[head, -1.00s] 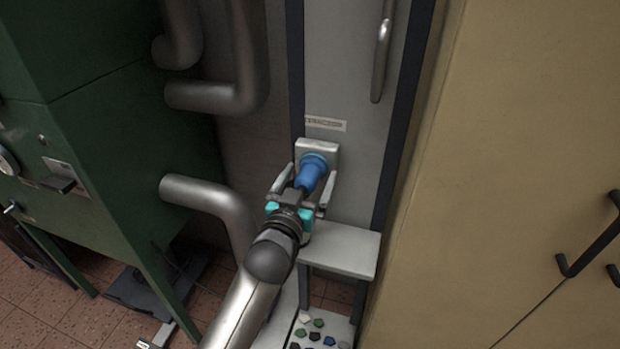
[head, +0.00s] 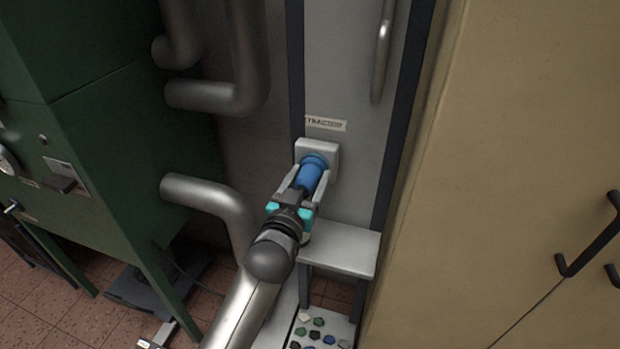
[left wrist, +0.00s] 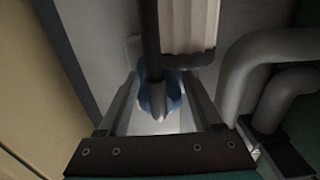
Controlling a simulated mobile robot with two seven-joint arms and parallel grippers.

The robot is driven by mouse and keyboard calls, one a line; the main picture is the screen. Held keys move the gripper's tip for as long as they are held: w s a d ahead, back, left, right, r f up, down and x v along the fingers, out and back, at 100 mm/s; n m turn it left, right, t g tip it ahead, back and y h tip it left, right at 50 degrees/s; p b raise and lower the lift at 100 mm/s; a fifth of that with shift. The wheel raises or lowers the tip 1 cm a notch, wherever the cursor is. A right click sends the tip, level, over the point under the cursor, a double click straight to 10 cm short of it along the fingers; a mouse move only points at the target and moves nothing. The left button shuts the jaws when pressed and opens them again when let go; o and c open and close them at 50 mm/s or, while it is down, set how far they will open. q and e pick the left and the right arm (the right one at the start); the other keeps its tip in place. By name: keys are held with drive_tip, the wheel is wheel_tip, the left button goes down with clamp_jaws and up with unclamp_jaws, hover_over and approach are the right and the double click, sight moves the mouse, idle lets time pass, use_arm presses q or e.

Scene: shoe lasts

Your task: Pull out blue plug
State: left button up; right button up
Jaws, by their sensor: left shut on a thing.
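The blue plug (head: 311,173) sits at a pale socket box (head: 330,150) on the grey cabinet panel, below a small label. My left gripper (head: 303,180) is shut on the blue plug, with one finger on each side of it. In the left wrist view the plug (left wrist: 172,92) shows as a blue ring between the two fingers (left wrist: 160,95), partly hidden behind a dark cable-like part. The plug's front end meets the socket, and I see no gap there. My right gripper is in neither view.
A small grey shelf (head: 340,250) juts out just below the socket. Thick metal pipes (head: 215,195) and a green machine (head: 100,140) stand to the left. A tan cabinet (head: 510,150) stands close on the right. Several coloured pieces (head: 316,334) lie on a low tray.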

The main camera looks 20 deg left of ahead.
use_arm(q)
clamp_jaws()
drive_tip(key=shift+s, duration=0.15)
drive_tip(key=shift+s+a+p, duration=0.1)
drive_tip(key=shift+s+p, duration=1.4)
drive_tip(key=shift+s, duration=1.35)
